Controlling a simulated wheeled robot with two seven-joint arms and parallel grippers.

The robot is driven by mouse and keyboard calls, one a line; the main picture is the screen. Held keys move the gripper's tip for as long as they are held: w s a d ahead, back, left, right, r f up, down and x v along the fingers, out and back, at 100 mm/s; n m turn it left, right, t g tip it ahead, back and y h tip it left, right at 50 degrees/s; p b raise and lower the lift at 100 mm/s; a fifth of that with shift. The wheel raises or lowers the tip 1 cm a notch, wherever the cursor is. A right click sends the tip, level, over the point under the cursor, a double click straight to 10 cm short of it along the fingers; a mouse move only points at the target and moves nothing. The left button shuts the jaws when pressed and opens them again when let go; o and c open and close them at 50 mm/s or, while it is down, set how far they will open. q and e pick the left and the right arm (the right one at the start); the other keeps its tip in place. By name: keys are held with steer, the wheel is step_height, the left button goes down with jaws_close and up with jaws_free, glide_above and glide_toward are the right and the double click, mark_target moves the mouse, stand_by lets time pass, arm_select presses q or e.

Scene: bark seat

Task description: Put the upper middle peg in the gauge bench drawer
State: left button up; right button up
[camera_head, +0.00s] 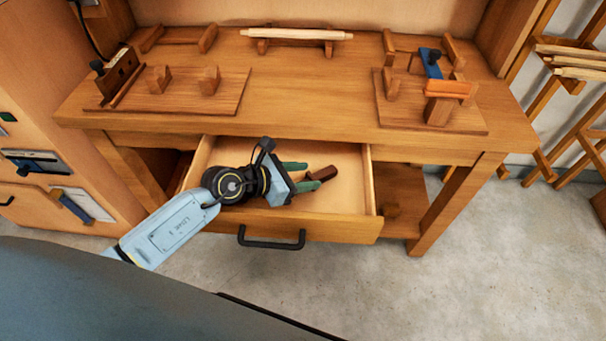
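The gauge bench drawer (345,226) is pulled out under the middle of the bench, with a black handle on its front. A short dark red-brown peg (324,173) is inside the drawer, near its right half. My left gripper (313,176) reaches into the drawer from the left. Its two green fingers are spread apart, with the peg at their tips. The peg seems close to the lower finger, and a gap shows beside the upper one. Whether the peg rests on the drawer floor is hard to tell. My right gripper is out of view.
The bench top (310,95) carries a pale spindle (296,34) on a rest, a left wooden fixture (175,88) and a right fixture (430,112) with blue and orange parts. A cabinet stands at the left, a rack (575,65) at the right. The bench middle is clear.

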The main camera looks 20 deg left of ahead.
arm_select(q)
steer(key=shift+s+a+r, duration=0.15)
steer(key=shift+s+a, duration=0.05)
steer(key=shift+s, duration=0.05)
steer(key=p+v, duration=0.2)
steer(key=v, duration=1)
steer(key=shift+s+a+r, duration=0.2)
steer(key=shift+s, duration=0.05)
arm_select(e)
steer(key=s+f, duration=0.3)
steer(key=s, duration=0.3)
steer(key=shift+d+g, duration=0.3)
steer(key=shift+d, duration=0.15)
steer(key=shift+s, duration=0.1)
